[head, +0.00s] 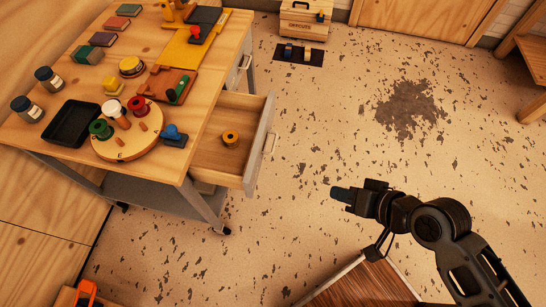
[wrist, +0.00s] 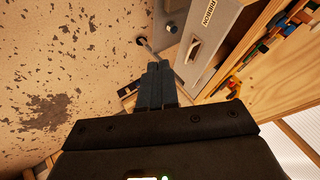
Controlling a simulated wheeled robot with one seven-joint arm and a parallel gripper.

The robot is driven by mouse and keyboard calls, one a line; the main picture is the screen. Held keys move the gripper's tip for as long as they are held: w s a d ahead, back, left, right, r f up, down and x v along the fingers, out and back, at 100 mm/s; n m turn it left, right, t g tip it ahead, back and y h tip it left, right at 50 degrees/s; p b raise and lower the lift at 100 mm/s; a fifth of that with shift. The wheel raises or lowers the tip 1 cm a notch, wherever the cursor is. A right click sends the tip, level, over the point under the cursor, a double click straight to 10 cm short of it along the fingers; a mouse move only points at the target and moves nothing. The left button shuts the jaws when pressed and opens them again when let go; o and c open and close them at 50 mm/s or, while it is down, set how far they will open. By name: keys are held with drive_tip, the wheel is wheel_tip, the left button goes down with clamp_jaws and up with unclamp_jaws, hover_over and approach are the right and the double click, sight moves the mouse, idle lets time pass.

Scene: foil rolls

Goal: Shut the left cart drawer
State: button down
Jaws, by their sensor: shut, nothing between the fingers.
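A wooden cart (head: 60,160) with metal legs stands at the left in the head view. Its near drawer (head: 215,150) is pulled out over the floor, with a grey front (head: 262,140) and a bar handle (head: 270,145). A small orange roll (head: 230,137) lies inside it. The cart's other drawer (head: 240,68), farther back, sits flush. My gripper (head: 335,194) is over the floor to the right of the open drawer, apart from its handle, its fingers shut and empty. The shut fingers also show in the wrist view (wrist: 157,72), with a grey labelled front (wrist: 225,35) beyond them.
The cart top holds a black tray (head: 70,123), a round wooden board (head: 125,148) with coloured rolls, jars and blocks. A wooden crate (head: 304,20) and a dark mat (head: 299,53) are at the back. A brown wooden surface (head: 365,285) is at the bottom. The floor between is clear.

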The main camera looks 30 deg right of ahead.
drive_tip(key=w+a+r+m+g+y+p, duration=0.15)
drive_tip(key=w+r+y, duration=0.3)
drive_tip(key=w, duration=0.45)
approach(255, 167)
wheel_tip(255, 167, down, 3)
drive_tip(key=w+a, duration=0.1)
drive_tip(key=w+a+f, duration=0.1)
drive_tip(key=shift+w+g, duration=0.3)
drive_tip(key=shift+g, duration=0.05)
drive_tip(key=shift+w+a, duration=0.4)
drive_tip(key=shift+a, duration=0.05)
drive_tip(key=shift+w, duration=0.1)
drive_tip(key=w+a+p, duration=0.1)
drive_tip(key=w+a, duration=0.7)
drive_tip(key=shift+w+a, duration=0.35)
drive_tip(key=shift+a, duration=0.05)
drive_tip(key=shift+s+d, duration=0.1)
